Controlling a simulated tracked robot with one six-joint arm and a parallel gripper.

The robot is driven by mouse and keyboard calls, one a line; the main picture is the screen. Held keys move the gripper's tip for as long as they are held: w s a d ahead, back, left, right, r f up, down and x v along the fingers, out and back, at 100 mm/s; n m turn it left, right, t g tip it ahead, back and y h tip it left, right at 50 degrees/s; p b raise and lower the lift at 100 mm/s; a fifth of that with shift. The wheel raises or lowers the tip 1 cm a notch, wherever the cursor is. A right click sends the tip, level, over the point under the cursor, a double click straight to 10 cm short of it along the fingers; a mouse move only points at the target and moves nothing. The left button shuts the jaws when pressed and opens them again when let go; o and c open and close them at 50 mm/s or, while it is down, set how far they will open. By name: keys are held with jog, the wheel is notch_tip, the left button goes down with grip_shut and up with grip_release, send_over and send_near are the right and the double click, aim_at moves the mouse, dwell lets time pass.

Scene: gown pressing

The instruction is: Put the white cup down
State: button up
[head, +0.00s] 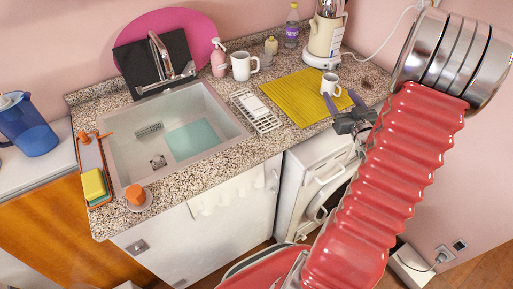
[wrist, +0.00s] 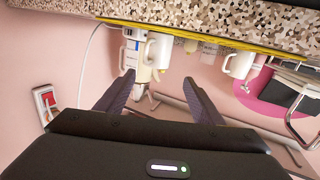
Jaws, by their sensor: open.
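A small white cup (head: 330,83) stands upright near the right end of the yellow ribbed mat (head: 285,100) on the counter. My gripper (head: 342,101) is open and empty at the counter's front edge, pointing at this cup. In the wrist view, which is upside down, the cup (wrist: 158,50) shows between and beyond the fingertips (wrist: 160,80), apart from them. A larger white mug (head: 241,66) stands behind the mat, near the sink; it also shows in the wrist view (wrist: 240,65).
A cream and chrome appliance (head: 325,35) stands behind the cup, its cord running right. A white rack (head: 255,111) lies between mat and sink (head: 110,150).

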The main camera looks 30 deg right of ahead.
jog(key=w+a+r+g, duration=0.25)
jog(key=a+r, duration=0.25)
jog(key=a, duration=0.4)
jog(key=w+a+r+g, duration=0.1)
jog(key=a+r+g, duration=0.25)
jog(key=a, duration=0.55)
jog(key=s+a+r+n+g+y, duration=0.1)
jog(key=s+a+g+y, duration=0.1)
jog(key=s+a, duration=0.7)
jog(key=s+a+r+n+g+y, duration=0.1)
jog(key=s+a+n+g+y, duration=0.1)
jog(key=s+a, duration=0.8)
jog(key=a+g+y, duration=0.1)
jog(key=a, duration=0.3)
jog(key=shift+s+a, duration=0.25)
jog(key=shift+a, duration=0.1)
